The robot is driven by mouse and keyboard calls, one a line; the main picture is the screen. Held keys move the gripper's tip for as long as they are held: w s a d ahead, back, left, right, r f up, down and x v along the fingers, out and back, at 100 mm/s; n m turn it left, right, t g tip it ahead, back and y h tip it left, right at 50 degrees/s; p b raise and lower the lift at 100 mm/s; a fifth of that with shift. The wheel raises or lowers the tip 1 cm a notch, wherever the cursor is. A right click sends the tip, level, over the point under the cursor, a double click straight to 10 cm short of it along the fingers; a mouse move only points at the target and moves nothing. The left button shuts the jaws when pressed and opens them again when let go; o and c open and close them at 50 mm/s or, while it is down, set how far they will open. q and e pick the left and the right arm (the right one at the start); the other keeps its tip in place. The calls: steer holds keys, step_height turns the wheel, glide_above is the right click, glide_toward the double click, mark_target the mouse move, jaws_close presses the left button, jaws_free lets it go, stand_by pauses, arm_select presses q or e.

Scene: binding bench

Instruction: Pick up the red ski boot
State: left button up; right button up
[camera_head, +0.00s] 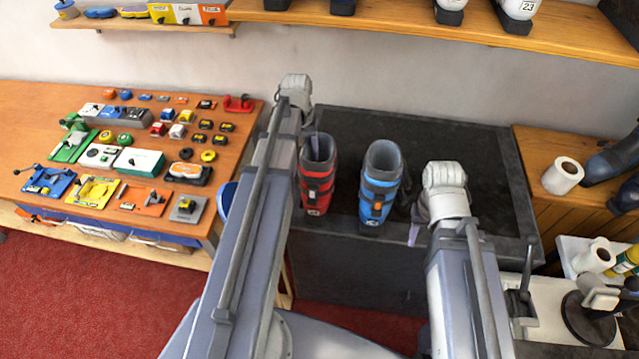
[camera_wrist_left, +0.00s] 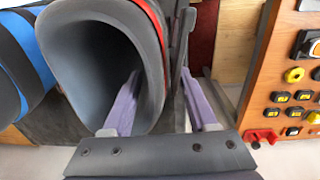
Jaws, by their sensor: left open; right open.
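The red ski boot (camera_head: 317,185) stands upright on the black bench top near its front edge, its grey-lined opening facing up. My left gripper (camera_head: 309,138) is at its top rim, partly hidden behind my own wrist. In the left wrist view the red boot (camera_wrist_left: 102,62) fills the left side. There my left gripper (camera_wrist_left: 160,82) is open, with one finger inside the boot's opening and the other outside, the cuff wall between them. My right gripper (camera_head: 414,226) is open and empty, low to the right of the blue boot.
A blue ski boot (camera_head: 380,187) stands just right of the red one. The black bench (camera_head: 462,150) is clear behind the boots. A wooden table (camera_head: 232,170) with several bindings and small parts is at the left. A wooden shelf (camera_head: 400,18) runs above.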

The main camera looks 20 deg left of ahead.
arm_select(q)
steer(key=shift+f, duration=0.55)
steer(key=shift+r, duration=0.1)
jaws_close()
stand_by(0.9)
